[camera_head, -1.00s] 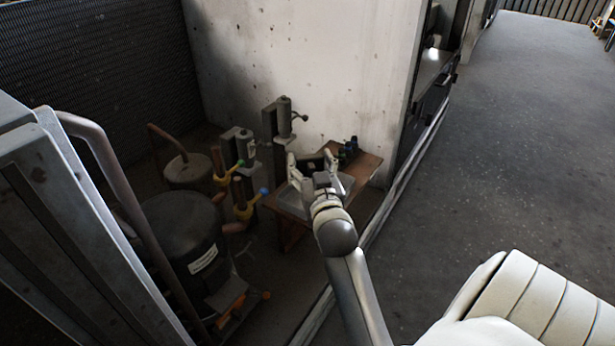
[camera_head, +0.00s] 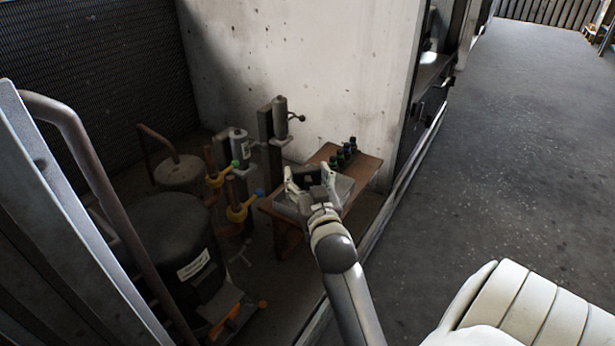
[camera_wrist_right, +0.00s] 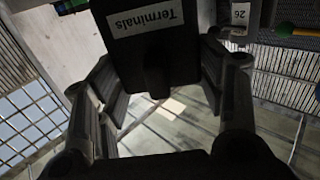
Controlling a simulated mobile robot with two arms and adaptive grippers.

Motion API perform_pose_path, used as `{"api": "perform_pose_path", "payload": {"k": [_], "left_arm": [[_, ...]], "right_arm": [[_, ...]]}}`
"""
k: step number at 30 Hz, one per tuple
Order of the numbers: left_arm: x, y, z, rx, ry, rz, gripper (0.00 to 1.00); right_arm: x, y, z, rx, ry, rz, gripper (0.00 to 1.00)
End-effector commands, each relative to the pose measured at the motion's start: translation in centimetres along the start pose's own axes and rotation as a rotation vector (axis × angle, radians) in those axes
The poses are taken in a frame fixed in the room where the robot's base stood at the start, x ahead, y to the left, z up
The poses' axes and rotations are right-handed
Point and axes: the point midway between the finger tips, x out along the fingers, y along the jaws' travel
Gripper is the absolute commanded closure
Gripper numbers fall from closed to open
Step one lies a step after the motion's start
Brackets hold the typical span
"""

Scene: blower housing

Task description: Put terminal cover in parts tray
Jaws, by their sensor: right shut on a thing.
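The terminal cover (camera_wrist_right: 152,40) is a black block with a white "Terminals" label, upside down in the right wrist view. My right gripper (camera_head: 310,180) is shut on it, with one finger on each side. In the head view the cover (camera_head: 312,173) is a small dark shape between the fingers, partly hidden by them. The grey parts tray (camera_head: 346,189) sits on a small wooden table under and around the gripper. I cannot tell whether the cover touches the tray. My left gripper is not in view.
Several small dark bottles (camera_head: 344,153) stand on the wooden table (camera_head: 367,168) behind the tray. Valves and pipes (camera_head: 235,195) stand to the left, with a black labelled tank (camera_head: 175,235) nearer. A concrete wall (camera_head: 300,70) rises behind. Open floor (camera_head: 500,140) lies right.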

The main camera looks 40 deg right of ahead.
Motion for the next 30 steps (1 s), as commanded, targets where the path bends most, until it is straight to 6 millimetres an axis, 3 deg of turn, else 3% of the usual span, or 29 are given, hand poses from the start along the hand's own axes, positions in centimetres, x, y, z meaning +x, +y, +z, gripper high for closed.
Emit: {"api": "perform_pose_path", "payload": {"k": [8, 9, 13, 23, 30], "left_arm": [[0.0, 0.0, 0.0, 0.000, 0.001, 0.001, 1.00], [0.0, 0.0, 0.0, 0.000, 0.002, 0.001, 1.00], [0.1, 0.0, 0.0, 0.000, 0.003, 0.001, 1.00], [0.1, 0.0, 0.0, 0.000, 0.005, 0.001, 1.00], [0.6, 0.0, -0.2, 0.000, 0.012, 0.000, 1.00]], "right_arm": [[0.0, 0.0, 0.6, 0.000, 0.000, 0.000, 0.61], [0.0, 0.0, 0.6, 0.000, -0.001, 0.000, 0.32], [0.0, 0.0, 0.6, 0.000, -0.001, 0.000, 0.16], [0.0, 0.0, 0.6, 0.000, 0.000, 0.000, 0.15], [0.1, -0.1, -0.7, -0.001, -0.003, -0.001, 0.15]]}}
